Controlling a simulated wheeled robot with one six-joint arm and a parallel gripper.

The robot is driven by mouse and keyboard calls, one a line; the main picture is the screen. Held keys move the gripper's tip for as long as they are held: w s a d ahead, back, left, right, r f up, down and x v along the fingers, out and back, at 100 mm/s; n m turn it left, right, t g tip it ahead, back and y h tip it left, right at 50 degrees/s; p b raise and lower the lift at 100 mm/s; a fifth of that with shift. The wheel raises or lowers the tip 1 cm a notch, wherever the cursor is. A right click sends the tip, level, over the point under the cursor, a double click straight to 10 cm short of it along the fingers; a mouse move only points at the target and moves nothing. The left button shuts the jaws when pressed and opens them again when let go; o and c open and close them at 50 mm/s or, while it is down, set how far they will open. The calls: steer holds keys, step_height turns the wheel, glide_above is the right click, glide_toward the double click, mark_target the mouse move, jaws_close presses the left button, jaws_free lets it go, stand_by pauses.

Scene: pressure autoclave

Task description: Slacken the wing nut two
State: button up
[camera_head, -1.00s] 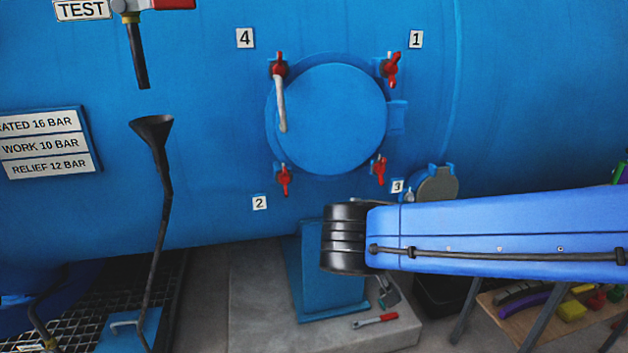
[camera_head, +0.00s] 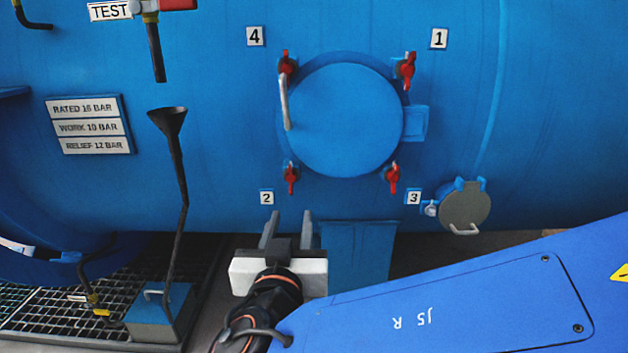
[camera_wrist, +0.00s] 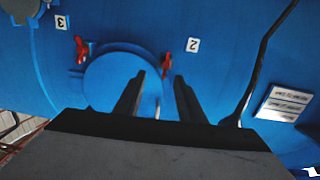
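Wing nut two (camera_head: 291,178) is red and sits at the lower left of the round blue hatch (camera_head: 345,120), beside the label 2 (camera_head: 267,198). It also shows in the wrist view (camera_wrist: 167,62), where the picture is turned over. My gripper (camera_head: 288,222) is below this wing nut in the head view, its two grey fingers apart with nothing between them. In the wrist view the fingers (camera_wrist: 158,82) point towards the hatch, and the nut lies just beyond their tips. The gripper appears clear of the nut.
Other red wing nuts are at labels 4 (camera_head: 287,66), 1 (camera_head: 407,70) and 3 (camera_head: 393,178). A pale hatch handle (camera_head: 284,103) hangs at the left of the hatch. A black funnel pipe (camera_head: 175,170) stands left. A small grey cover (camera_head: 465,205) is at right.

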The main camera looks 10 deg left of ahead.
mark_target(291, 180)
steer(key=shift+y, duration=0.3)
steer(key=x, duration=1.1)
steer(key=a+r+x, duration=0.1)
steer(key=x, duration=0.4)
steer(key=shift+w+a, duration=0.1)
steer(key=shift+a, duration=0.05)
steer(key=shift+c, duration=0.6)
jaws_close()
